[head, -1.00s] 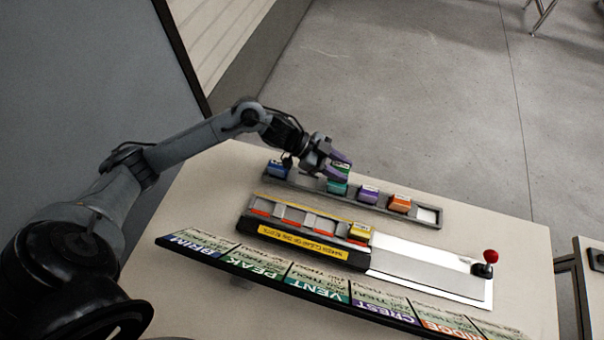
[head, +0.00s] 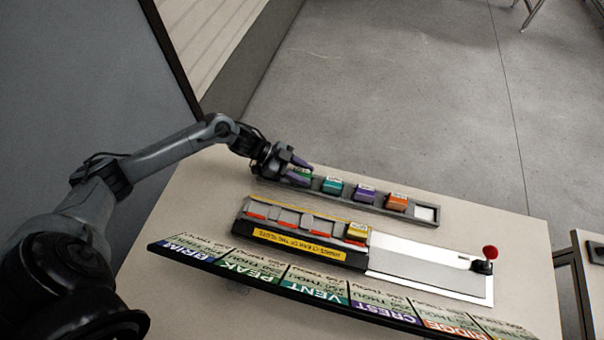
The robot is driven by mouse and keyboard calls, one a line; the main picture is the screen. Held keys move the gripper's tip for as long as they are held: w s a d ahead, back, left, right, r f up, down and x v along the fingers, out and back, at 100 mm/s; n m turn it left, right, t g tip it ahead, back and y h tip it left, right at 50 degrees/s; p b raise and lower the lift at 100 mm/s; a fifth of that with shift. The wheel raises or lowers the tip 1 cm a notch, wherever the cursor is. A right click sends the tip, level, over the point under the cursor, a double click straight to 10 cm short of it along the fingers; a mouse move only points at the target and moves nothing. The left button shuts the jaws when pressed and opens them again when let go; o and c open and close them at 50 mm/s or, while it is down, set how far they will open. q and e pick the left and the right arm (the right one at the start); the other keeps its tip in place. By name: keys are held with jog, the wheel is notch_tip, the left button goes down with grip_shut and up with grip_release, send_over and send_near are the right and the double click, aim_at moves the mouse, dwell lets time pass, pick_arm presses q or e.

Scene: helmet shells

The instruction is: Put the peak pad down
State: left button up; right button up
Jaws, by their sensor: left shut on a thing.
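My left gripper (head: 303,171) is shut on the green peak pad (head: 304,175), which shows only in part between the fingers. The pad is at the left part of the long grey tray (head: 383,211), left of the teal pad (head: 332,186). I cannot tell whether it touches the tray floor. My right gripper is not in view.
The tray also holds a purple pad (head: 364,193) and an orange pad (head: 397,201); a white square (head: 427,213) is bare at its right end. In front stand a fixture with a yellow pad (head: 357,233), a red-knobbed lever (head: 489,253) and a label board (head: 270,270).

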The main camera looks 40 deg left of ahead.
pick_arm(q)
jog(key=shift+f, duration=0.35)
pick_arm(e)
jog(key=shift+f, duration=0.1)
pick_arm(q)
jog(key=shift+f, duration=0.1)
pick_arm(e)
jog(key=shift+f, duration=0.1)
pick_arm(q)
jog(key=o, duration=1)
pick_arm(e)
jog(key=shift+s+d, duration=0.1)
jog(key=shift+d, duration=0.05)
pick_arm(q)
jog(key=shift+o, duration=0.2)
jog(key=p+v, duration=0.1)
jog(key=v, duration=1)
jog(key=shift+p, duration=0.35)
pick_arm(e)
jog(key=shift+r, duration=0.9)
pick_arm(q)
jog(key=shift+s+a+r, duration=0.15)
jog(key=shift+a+r, duration=0.15)
jog(key=shift+a, duration=0.1)
